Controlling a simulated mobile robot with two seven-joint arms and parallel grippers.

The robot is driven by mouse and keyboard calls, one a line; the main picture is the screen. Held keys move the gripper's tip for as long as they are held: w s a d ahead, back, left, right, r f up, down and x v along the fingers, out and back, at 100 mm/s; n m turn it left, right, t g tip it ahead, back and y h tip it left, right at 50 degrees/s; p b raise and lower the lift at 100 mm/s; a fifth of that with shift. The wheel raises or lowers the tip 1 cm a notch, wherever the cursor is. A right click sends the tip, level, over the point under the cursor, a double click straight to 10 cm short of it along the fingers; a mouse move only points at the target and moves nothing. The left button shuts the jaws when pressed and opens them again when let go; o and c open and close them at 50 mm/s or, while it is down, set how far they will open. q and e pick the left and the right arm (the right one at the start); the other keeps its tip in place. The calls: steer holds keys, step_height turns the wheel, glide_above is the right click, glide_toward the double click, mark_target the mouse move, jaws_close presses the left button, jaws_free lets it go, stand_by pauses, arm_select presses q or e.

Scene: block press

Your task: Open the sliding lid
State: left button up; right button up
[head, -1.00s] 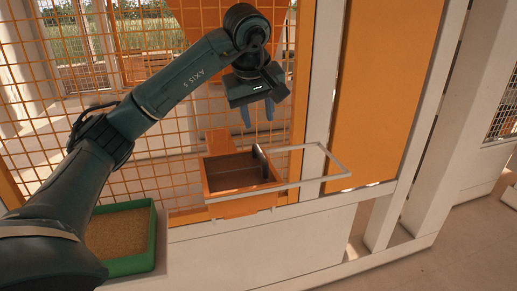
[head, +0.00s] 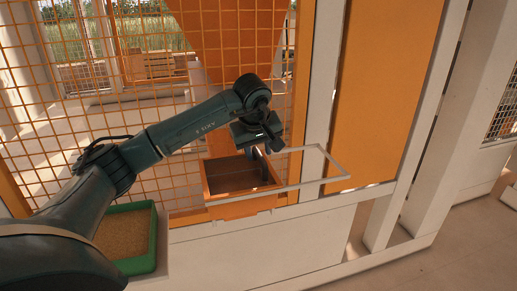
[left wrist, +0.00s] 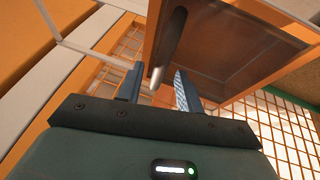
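An orange box (head: 238,200) on the white ledge has a dark, see-through sliding lid (head: 228,176) over its opening. A dark upright bar handle (left wrist: 170,45) stands near the lid's right side. My left gripper (head: 260,153) is above the right part of the box, at the handle. In the left wrist view its two fingers (left wrist: 157,78) are apart, with the end of the handle between them. I cannot tell whether either finger touches it. The gripper's body partly hides the handle in the head view. My right gripper is not in view.
A pale rail frame (head: 335,166) runs from the box to the right and is empty there. A green tray (head: 140,264) with grainy brown fill stands at the left. An orange mesh fence (head: 60,130) rises behind the box.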

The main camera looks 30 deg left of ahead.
arm_select(q)
steer(key=shift+c, duration=0.5)
jaws_close()
